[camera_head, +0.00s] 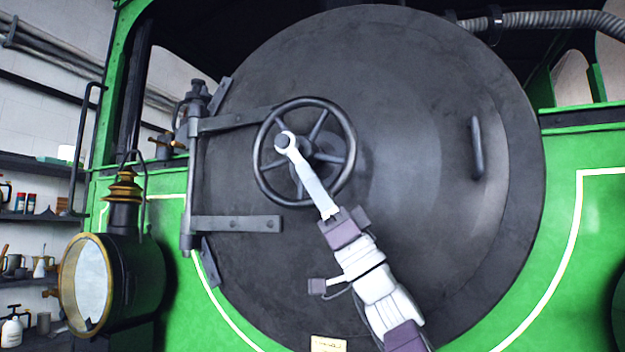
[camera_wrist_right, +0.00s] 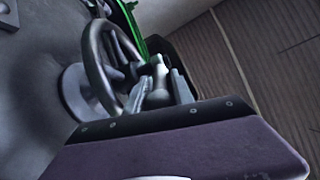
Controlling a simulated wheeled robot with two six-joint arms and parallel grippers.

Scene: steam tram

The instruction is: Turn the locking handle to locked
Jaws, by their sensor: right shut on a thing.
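The locking handle (camera_head: 308,176) is a pale metal bar. Its round boss sits in front of the dark handwheel (camera_head: 344,118) at the middle of the smokebox door (camera_head: 410,110). The bar slants down and to the right from the boss. My right gripper (camera_head: 331,211) is at the lower end of the bar and is shut on it. In the right wrist view, pale grey parts of the handle and fingers (camera_wrist_right: 161,92) show close together beside the handwheel (camera_wrist_right: 93,55). The exact finger contact is hard to make out. My left gripper is not in view.
Hinge straps (camera_head: 236,223) and a hinge post are at the door's left. A fixed grab handle (camera_head: 477,147) is on its right. A brass-rimmed lamp (camera_head: 88,284) stands at lower left. Shelves with bottles and cans are at far left. The door face around the wheel is clear.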

